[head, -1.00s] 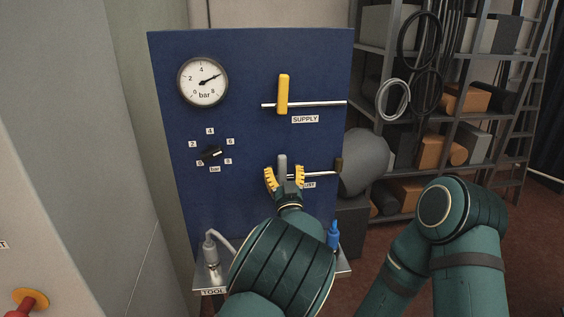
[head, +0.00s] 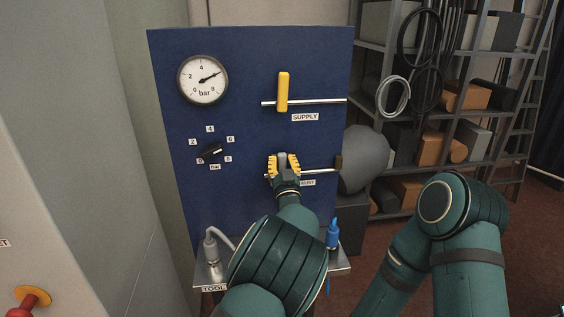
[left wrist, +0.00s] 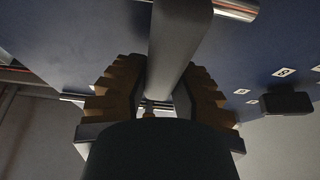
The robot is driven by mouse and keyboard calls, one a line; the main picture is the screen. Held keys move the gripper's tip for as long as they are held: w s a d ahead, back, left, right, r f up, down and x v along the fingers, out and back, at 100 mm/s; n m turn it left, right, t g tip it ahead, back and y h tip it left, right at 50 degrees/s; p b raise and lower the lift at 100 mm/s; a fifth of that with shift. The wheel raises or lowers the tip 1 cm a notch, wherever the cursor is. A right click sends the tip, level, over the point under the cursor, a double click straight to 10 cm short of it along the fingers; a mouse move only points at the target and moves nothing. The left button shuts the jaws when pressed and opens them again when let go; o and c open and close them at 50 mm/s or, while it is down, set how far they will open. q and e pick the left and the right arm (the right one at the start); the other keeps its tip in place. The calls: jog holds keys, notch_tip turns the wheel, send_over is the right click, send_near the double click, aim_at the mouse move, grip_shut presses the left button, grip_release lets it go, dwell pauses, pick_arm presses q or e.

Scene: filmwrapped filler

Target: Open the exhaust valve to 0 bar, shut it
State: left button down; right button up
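The exhaust valve's grey lever stands upright across its horizontal pipe (head: 322,171), low on the blue panel (head: 240,130). My left gripper (head: 283,163) has its yellow fingers on both sides of this lever and hides most of it in the head view. In the left wrist view the lever (left wrist: 178,45) runs between the fingers, which appear to touch it. The pressure gauge (head: 203,80) at top left has its needle pointing up and right, near 6 bar. My right gripper is out of view; only my right arm shows.
Above is the supply valve with a yellow upright handle (head: 283,92). A black knob (head: 210,152) sits at left among number labels. A shelf (head: 342,268) below carries grey and blue connectors. A red button (head: 28,300) is at lower left; storage racks stand at right.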

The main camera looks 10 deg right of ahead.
aim_at(304, 170)
pick_arm(q)
jog(key=shift+r, duration=0.1)
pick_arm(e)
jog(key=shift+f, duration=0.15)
